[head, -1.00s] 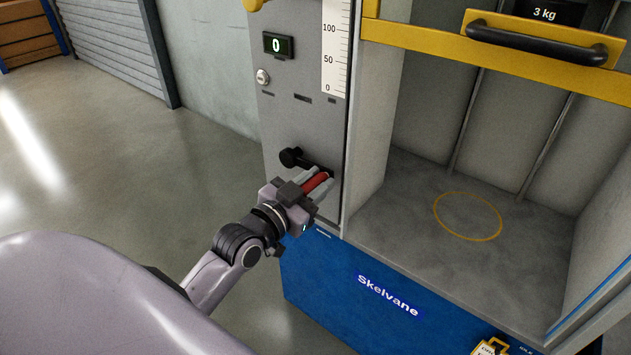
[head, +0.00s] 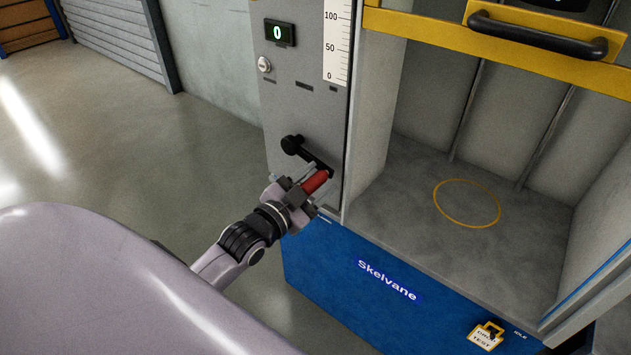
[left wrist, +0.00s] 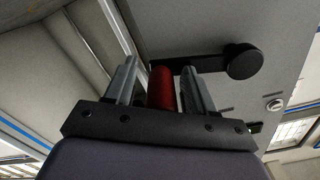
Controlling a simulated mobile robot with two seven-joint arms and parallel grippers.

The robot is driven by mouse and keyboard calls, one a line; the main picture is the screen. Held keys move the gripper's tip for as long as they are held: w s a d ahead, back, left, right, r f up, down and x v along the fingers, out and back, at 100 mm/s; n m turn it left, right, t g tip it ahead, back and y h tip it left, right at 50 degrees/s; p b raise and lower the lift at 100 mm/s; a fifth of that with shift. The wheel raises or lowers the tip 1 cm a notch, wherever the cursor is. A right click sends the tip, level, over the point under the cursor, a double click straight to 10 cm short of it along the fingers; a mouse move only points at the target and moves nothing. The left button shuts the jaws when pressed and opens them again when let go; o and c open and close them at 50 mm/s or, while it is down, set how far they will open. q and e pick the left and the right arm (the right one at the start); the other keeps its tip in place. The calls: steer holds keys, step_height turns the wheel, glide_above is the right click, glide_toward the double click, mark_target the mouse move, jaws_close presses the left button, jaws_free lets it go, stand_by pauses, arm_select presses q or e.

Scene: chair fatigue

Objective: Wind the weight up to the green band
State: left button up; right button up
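A black crank arm (head: 314,160) with a round black hub (head: 292,145) sits on the machine's grey front panel. Its red handle (head: 315,181) points out towards me. My left gripper (head: 302,182) is at the handle, with a finger on either side of it. In the left wrist view, the red handle (left wrist: 161,88) lies between the two fingers, with a visible gap on the left and a narrower one on the right. The gripper is open around it. The weight and the green band are not visible. My right gripper is out of view.
A green display (head: 279,32) reads 0, beside a white scale (head: 337,45). To the right is an open bay (head: 400,220) with a yellow ring on its floor, under a yellow bar with a black handle (head: 537,35). Open floor lies left.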

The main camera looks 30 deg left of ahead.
arm_select(q)
steer(key=s, duration=0.7)
steer(key=shift+a+p, duration=0.3)
steer(key=shift+p, duration=0.15)
steer(key=shift+s, duration=0.1)
